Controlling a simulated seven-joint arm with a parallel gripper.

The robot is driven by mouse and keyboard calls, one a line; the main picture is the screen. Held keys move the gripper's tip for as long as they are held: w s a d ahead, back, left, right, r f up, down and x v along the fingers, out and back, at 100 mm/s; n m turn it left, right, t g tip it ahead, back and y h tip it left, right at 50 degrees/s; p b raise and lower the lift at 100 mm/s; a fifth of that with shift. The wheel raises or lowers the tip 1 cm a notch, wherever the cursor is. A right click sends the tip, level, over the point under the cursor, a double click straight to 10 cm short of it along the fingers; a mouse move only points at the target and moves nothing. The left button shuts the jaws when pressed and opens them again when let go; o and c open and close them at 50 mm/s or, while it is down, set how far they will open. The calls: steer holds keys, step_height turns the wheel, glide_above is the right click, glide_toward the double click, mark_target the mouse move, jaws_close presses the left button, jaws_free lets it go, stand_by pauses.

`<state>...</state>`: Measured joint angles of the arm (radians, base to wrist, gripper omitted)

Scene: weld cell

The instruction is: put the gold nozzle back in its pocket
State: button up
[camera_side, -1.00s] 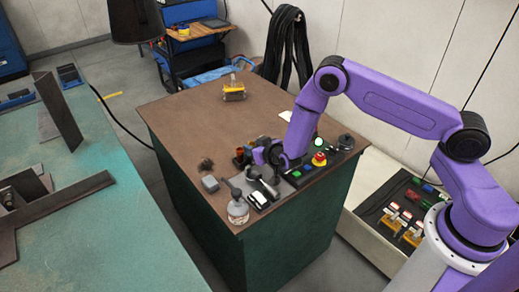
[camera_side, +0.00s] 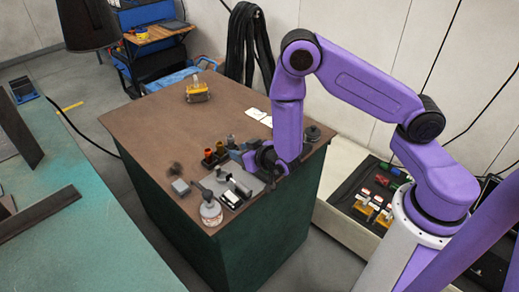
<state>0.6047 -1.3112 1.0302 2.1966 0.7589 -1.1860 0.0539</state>
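A small dark rack (camera_side: 214,162) stands on the brown bench top, left of my gripper. It holds a dark red piece (camera_side: 209,154) and an orange-gold piece (camera_side: 220,148), both upright. The orange-gold piece may be the gold nozzle, but it is too small to be sure. My gripper (camera_side: 245,157) is low over the bench, just right of the rack. Its fingers are small and dark, and I cannot tell whether they are open or hold anything. The pocket cannot be made out.
A grey welding torch and a black-and-white device (camera_side: 230,198) lie in front of the rack. A round jar (camera_side: 211,213) is at the bench's front corner. A yellow block (camera_side: 197,92) stands at the back. White cards (camera_side: 257,114) lie behind my arm. The bench's back left is clear.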

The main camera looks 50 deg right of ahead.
steer(key=s+a+r+n+g+y, duration=0.3)
steer(key=s+a+r+g, duration=0.1)
steer(key=s+a, duration=0.25)
steer(key=s+a+r+n+g+y, duration=0.3)
steer(key=s+a+r+g, duration=0.15)
steer(key=s, duration=0.35)
steer(key=s+d+r+n+g+h, duration=0.2)
steer(key=s+d+r+n, duration=0.1)
steer(key=s+d, duration=0.4)
steer(key=s+d+r+n+g+h, duration=0.2)
steer(key=s+d+r+n, duration=0.2)
steer(key=s, duration=0.7)
steer(key=d+r, duration=0.2)
steer(key=d, duration=0.1)
steer(key=shift+r+h, duration=0.25)
steer(key=shift+h, duration=0.15)
steer(key=shift+s, duration=0.1)
